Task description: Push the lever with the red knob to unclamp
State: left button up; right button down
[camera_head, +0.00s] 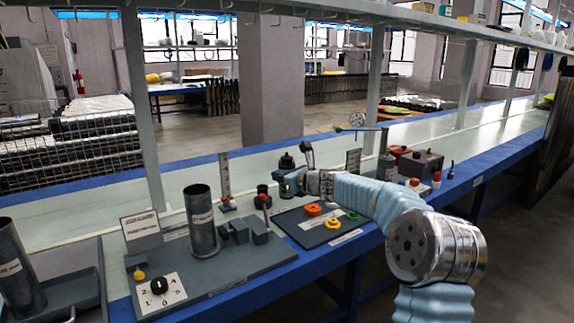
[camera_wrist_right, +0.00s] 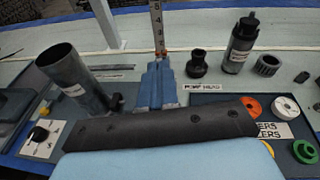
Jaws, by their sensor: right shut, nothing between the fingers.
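The lever's red knob (camera_head: 263,198) stands on a thin upright rod beside the grey clamp block (camera_head: 240,231), on the grey base plate. A dark grey tube (camera_head: 202,222) stands upright on the left of the block. It also shows, leaning in the picture, in the right wrist view (camera_wrist_right: 72,78). My right gripper (camera_head: 285,184) reaches in from the right. It is shut and empty, up and to the right of the knob, with no clear contact. Its closed blue-grey fingers show in the right wrist view (camera_wrist_right: 160,82). I cannot make out the knob there. My left gripper is out of view.
A dark mat with orange (camera_head: 313,209), yellow (camera_head: 333,223) and green (camera_head: 352,215) rings lies right of the clamp. A rotary dial (camera_head: 159,287) sits front left. An upright ruler (camera_head: 225,177) and a dark bottle (camera_wrist_right: 241,45) stand behind.

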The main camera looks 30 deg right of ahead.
jog(key=shift+s+d+r, duration=0.1)
jog(key=shift+s+r, duration=0.2)
jog(key=shift+r, duration=0.35)
jog(key=shift+s+d+r, duration=0.1)
jog(key=shift+s+r, duration=0.15)
jog(key=shift+r, duration=0.4)
jog(key=shift+s+d+r, duration=0.1)
jog(key=shift+s+r, duration=0.2)
jog(key=shift+r, duration=0.35)
